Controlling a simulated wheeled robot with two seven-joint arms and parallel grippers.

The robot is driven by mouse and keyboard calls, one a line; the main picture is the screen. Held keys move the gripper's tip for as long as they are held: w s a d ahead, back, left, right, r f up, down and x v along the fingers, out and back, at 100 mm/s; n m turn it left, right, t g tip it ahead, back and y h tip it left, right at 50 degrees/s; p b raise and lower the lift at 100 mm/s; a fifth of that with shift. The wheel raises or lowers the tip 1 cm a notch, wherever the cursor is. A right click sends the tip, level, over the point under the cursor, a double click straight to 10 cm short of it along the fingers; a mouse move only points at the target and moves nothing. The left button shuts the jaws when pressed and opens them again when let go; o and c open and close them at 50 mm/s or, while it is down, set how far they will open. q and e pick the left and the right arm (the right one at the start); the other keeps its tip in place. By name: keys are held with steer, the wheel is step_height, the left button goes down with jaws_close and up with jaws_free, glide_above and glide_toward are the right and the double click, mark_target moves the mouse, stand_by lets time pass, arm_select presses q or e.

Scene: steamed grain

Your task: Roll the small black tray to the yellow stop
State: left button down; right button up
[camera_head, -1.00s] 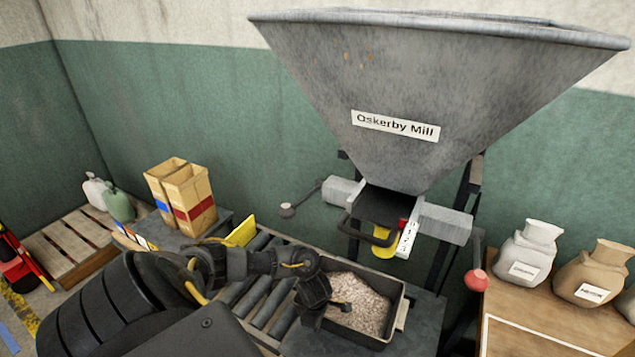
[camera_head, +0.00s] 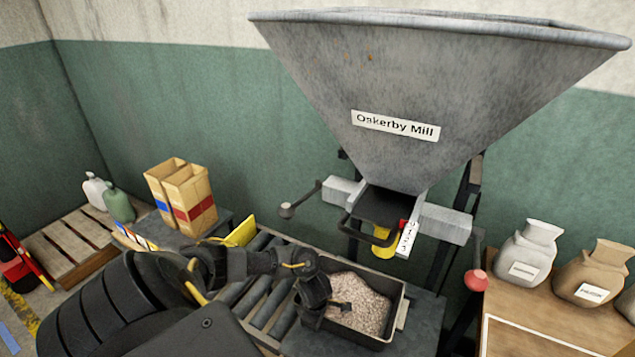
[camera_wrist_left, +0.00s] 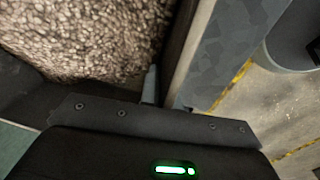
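The small black tray (camera_head: 397,312), filled with pale brown grain (camera_head: 362,300), sits at the right end of the roller track below the hopper. The yellow stop (camera_head: 242,231) stands upright at the track's far left end, well apart from the tray. My left gripper (camera_head: 338,306) is at the tray's left side, with a dark finger reaching over the grain. In the left wrist view, a grey fingertip (camera_wrist_left: 150,85) is close beside the tray's wall (camera_wrist_left: 182,45). The other finger is hidden, so I cannot tell whether it grips the wall. My right gripper is out of view.
Bare rollers (camera_head: 265,300) lie between tray and stop, partly behind my left arm. The grey hopper (camera_head: 420,90) with its spout and yellow part (camera_head: 385,243) hangs above the tray. Paper bags (camera_head: 190,200) stand behind the stop. Sacks (camera_head: 528,255) stand on a right-hand table.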

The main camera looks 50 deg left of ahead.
mark_target(296, 310)
arm_select(q)
steer(key=shift+s+a, duration=0.1)
steer(key=shift+s+a+b, duration=0.5)
steer(key=shift+a+b, duration=0.05)
steer(key=shift+a, duration=0.5)
steer(key=shift+s+a+b, duration=0.45)
steer(key=shift+a+b, duration=0.15)
steer(key=shift+a, duration=0.4)
steer(key=shift+s+a+b, duration=0.5)
steer(key=shift+a+b, duration=0.05)
steer(key=shift+a, duration=0.5)
steer(key=shift+a, duration=0.1)
steer(key=shift+s+a+b, duration=0.45)
steer(key=shift+a+b, duration=0.25)
steer(key=shift+a, duration=0.3)
steer(key=shift+s+a+b, duration=0.5)
steer(key=shift+a+b, duration=0.2)
steer(key=shift+a, duration=0.3)
steer(key=shift+s+a+b, duration=0.45)
steer(key=shift+a+b, duration=0.25)
steer(key=shift+a, duration=0.4)
steer(key=shift+s+a, duration=0.1)
